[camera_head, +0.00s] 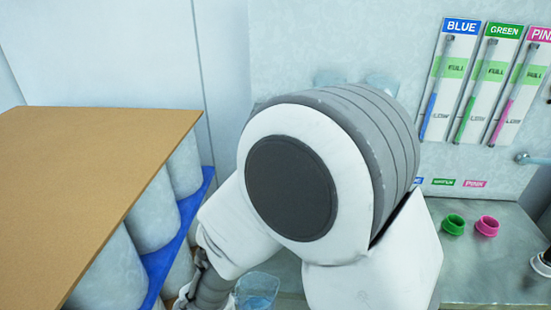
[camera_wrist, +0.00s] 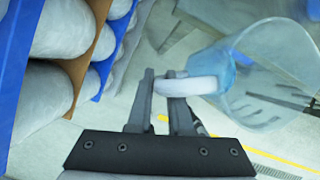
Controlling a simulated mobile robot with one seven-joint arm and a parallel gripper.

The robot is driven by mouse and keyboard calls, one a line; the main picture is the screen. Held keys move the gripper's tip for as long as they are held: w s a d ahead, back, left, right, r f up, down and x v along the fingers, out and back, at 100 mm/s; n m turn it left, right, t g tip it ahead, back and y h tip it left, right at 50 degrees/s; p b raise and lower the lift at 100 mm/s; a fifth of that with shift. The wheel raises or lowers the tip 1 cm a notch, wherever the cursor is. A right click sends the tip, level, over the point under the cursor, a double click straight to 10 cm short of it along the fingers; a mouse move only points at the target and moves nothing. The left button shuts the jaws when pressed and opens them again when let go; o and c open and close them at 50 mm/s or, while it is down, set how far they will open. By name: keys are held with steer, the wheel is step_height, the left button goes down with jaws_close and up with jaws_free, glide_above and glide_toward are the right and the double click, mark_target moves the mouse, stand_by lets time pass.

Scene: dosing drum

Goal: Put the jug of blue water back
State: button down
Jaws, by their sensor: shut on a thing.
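The clear jug (camera_wrist: 262,80) with a pale blue tint is at the right of the wrist view, and its white handle points left. My gripper (camera_wrist: 165,80) is shut on that handle, one dark finger on each side. The jug looks tilted in the wrist view, but I cannot tell its true lean. In the head view the jug (camera_head: 257,289) shows at the bottom edge, beside my arm, with bluish liquid visible. My arm covers the middle of that view and hides much of the counter.
A steel counter (camera_head: 482,262) at right bears a green ring (camera_head: 453,224) and a pink ring (camera_head: 487,226). Blue, green and pink gauges (camera_head: 478,85) hang on the wall above. At left, a brown board (camera_head: 85,170) tops a blue rack (camera_head: 183,235) of pale drums.

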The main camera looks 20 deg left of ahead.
steer(key=w+d+r+n+g, duration=0.1)
steer(key=w+d+n+g, duration=0.2)
steer(key=w+d+n, duration=0.4)
steer(key=w+d+r+n+g, duration=0.1)
steer(key=w+d+n+g, duration=0.2)
steer(key=w+d+n, duration=0.4)
steer(key=w+d+r+n+g+h, duration=0.1)
steer(key=w+d+n, duration=0.5)
steer(key=d+n, duration=0.9)
steer(key=d+r+g, duration=0.1)
steer(key=d, duration=0.7)
steer(key=shift+w+d+g, duration=0.15)
steer(key=shift+w+g, duration=0.25)
steer(key=shift+f, duration=0.1)
steer(key=shift+w, duration=0.1)
